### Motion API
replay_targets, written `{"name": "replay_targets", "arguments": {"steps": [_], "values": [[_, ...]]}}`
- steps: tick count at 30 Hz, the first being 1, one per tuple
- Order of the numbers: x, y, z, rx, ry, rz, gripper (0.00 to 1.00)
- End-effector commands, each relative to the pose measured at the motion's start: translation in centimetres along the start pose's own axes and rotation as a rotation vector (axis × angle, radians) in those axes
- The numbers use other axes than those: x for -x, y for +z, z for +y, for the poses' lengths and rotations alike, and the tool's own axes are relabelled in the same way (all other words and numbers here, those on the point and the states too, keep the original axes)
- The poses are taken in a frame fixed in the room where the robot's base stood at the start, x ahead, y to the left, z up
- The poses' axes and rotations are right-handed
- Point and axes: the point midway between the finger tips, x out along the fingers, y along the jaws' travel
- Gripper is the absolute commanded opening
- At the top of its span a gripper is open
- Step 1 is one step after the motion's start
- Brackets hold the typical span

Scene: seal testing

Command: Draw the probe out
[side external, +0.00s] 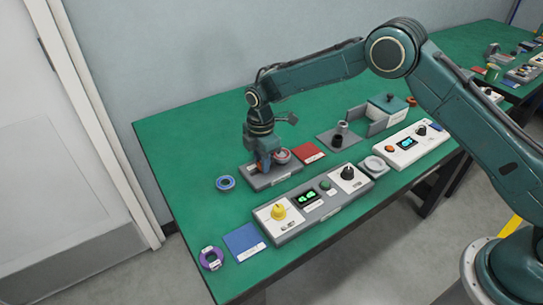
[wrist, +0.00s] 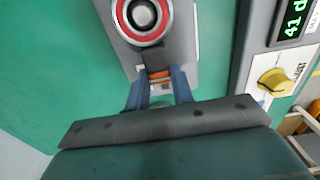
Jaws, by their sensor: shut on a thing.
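My gripper (side external: 263,167) points down over a grey plate (side external: 258,182) on the green bench. In the wrist view its blue fingers (wrist: 159,86) are shut on a small orange and grey piece, the probe (wrist: 159,75). The probe is at the near end of the plate, largely hidden by the fingers. I cannot tell whether its lower end is seated or clear.
A control box with a yellow knob (side external: 279,212) and a screen stands in front. A blue ring (side external: 225,183) lies left of the plate, a red pad (side external: 308,152) right of it. A blue pad (side external: 241,239) and purple ring (side external: 210,259) lie near the front edge. The bench's back left is clear.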

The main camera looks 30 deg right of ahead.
Motion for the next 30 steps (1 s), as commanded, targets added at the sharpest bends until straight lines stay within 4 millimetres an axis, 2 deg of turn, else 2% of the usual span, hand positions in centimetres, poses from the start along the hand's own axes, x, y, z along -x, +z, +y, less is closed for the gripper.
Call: {"name": "replay_targets", "arguments": {"steps": [8,16,17,20,30], "values": [[0.1,-2.5,0.0,0.003,0.001,0.0,0.0],[0.1,-2.9,0.0,0.004,0.002,0.002,0.0],[0.1,-2.9,0.0,0.004,0.003,0.003,0.28],[0.1,-2.9,0.0,0.004,0.003,0.002,0.45],[0.1,-2.7,0.0,0.001,0.001,0.0,0.45]]}}
